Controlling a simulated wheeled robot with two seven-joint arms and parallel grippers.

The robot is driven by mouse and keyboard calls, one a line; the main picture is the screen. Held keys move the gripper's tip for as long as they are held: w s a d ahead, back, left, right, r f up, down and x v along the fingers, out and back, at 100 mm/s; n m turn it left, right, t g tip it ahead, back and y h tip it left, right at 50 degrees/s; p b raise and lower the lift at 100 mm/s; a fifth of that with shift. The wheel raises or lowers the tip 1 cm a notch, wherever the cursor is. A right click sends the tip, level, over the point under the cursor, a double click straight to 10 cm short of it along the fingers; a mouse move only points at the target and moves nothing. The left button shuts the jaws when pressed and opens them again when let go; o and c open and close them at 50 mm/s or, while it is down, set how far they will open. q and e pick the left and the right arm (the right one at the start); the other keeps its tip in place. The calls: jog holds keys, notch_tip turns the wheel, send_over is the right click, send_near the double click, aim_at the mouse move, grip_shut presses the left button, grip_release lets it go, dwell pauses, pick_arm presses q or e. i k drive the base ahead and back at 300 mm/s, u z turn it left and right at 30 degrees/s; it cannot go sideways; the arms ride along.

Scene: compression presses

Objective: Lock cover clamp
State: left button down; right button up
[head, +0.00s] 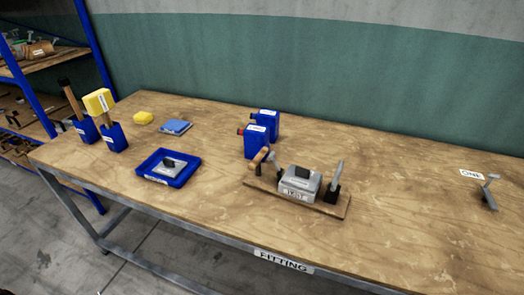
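A wooden-based fixture (330,209) sits near the middle front of the table. I cannot tell whether either lever touches the box's top. Neither of my grippers shows in the head view.
A blue tray (153,178) holding a grey part, and two blue containers (256,141) (267,119), stand left of the fixture. Farther left are blue holders (113,138), a yellow sponge (143,118) and a blue cloth (175,127). A small metal stand (489,194) is far right. The right front table is clear.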

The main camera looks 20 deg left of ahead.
aim_at(271, 157)
jog(key=z, duration=2.5)
jog(key=k, duration=1.3)
jog(key=u, duration=1.5)
jog(key=i, duration=0.5)
